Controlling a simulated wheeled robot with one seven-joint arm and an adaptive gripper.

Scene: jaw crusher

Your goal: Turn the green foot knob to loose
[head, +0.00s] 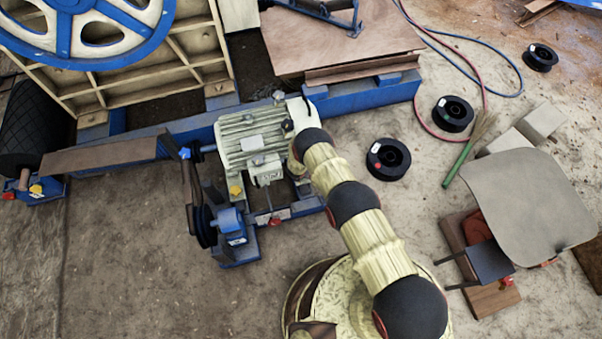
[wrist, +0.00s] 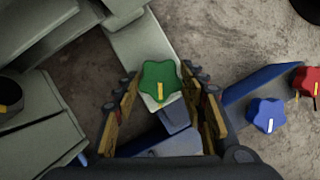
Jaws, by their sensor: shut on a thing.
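The green foot knob (wrist: 160,78) is a star-shaped knob with a yellow pointer mark that points toward the bottom of the wrist view. It sits on a pale foot plate beside blue metal. My gripper (wrist: 161,88) has its two fingers on either side of the knob and is shut on it. In the head view my arm reaches down beside the grey-green motor (head: 255,140), and the green knob and my fingertips are hidden there.
A blue knob (wrist: 267,115) and a red knob (wrist: 306,81) stand to the right of my gripper in the wrist view. A yellow knob (head: 236,190) is at the motor's lower left. Black spools (head: 388,158) lie on the floor to the right.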

